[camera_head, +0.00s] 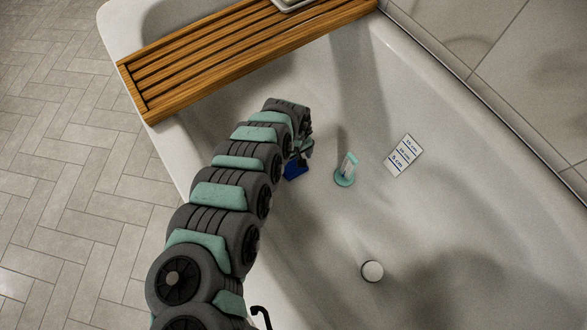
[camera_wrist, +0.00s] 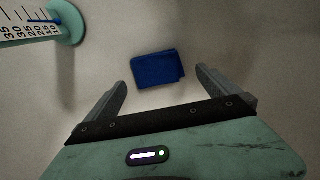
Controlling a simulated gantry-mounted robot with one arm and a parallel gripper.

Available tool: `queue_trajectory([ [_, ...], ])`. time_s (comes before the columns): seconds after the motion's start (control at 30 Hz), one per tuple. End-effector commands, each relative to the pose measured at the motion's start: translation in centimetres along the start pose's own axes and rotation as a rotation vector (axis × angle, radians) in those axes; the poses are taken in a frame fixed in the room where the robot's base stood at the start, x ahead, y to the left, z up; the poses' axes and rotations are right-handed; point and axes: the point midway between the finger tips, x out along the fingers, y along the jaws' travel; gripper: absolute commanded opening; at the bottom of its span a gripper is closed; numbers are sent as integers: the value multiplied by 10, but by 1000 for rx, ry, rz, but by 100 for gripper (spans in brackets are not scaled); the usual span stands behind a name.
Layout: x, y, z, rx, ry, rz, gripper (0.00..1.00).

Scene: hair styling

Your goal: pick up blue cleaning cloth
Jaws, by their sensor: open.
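The blue cleaning cloth (camera_wrist: 157,69) lies folded on the pale tub floor, in the upper middle of the wrist view. In the head view the cloth (camera_head: 295,169) shows only in part, just below the end of my arm. My gripper (camera_wrist: 160,78) is open and empty. Its two fingers stand apart on either side of the cloth's near edge, and no contact shows. In the head view my gripper (camera_head: 301,149) is small and partly hidden by my arm.
A white marked card (camera_head: 404,155) lies farther right. A wooden rack (camera_head: 230,62) spans the bathtub (camera_head: 450,225). A round drain (camera_head: 372,271) is nearer.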

Motion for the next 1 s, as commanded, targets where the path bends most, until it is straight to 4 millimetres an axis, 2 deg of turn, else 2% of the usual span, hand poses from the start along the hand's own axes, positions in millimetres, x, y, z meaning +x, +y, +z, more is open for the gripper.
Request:
queue_trajectory([
  [0.4,51,5,0,-1,0,2,100],
  [0.63,51,4,-1,-1,1,0,100],
  [1.0,51,4,-1,-1,1,1,71],
])
